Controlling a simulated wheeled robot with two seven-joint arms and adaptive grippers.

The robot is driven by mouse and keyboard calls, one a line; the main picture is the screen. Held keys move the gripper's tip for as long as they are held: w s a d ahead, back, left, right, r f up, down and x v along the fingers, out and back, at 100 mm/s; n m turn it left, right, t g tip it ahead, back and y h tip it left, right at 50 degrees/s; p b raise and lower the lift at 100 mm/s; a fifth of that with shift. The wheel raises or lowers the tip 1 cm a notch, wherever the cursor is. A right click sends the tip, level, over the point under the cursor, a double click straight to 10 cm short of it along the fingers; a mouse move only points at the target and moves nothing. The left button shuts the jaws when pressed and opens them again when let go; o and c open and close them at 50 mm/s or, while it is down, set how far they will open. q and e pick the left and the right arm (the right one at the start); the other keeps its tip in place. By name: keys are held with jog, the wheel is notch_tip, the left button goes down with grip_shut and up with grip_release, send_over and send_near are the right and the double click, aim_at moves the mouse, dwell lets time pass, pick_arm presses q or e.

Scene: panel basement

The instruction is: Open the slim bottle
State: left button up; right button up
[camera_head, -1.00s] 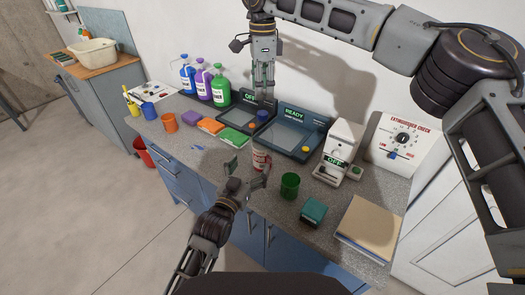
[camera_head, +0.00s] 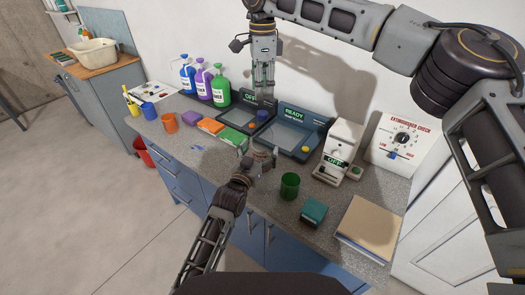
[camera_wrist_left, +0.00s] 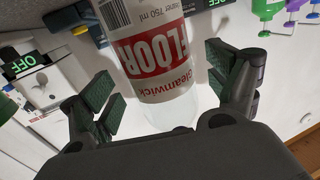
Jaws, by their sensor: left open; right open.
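The slim bottle (camera_wrist_left: 155,60) shows large in the left wrist view, with a white and red label reading FLOOR and Cleanwick. My left gripper (camera_wrist_left: 165,95) is open, with one green-padded finger on each side of the bottle and small gaps beside it. In the head view my left gripper (camera_head: 259,151) covers most of the bottle at the counter's middle. The bottle's top is out of the wrist view and hard to make out in the head view. My right gripper (camera_head: 263,88) is open, pointing down and empty above the back of the counter.
Two black-framed trays (camera_head: 292,138) stand behind the bottle; a small blue object (camera_head: 263,116) is under my right gripper. A green cup (camera_head: 289,186), teal box (camera_head: 313,211) and white device (camera_head: 337,155) stand to the right. Coloured blocks (camera_head: 211,126) and jugs (camera_head: 219,88) are left.

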pick_arm(q)
jog(key=shift+x, duration=1.15)
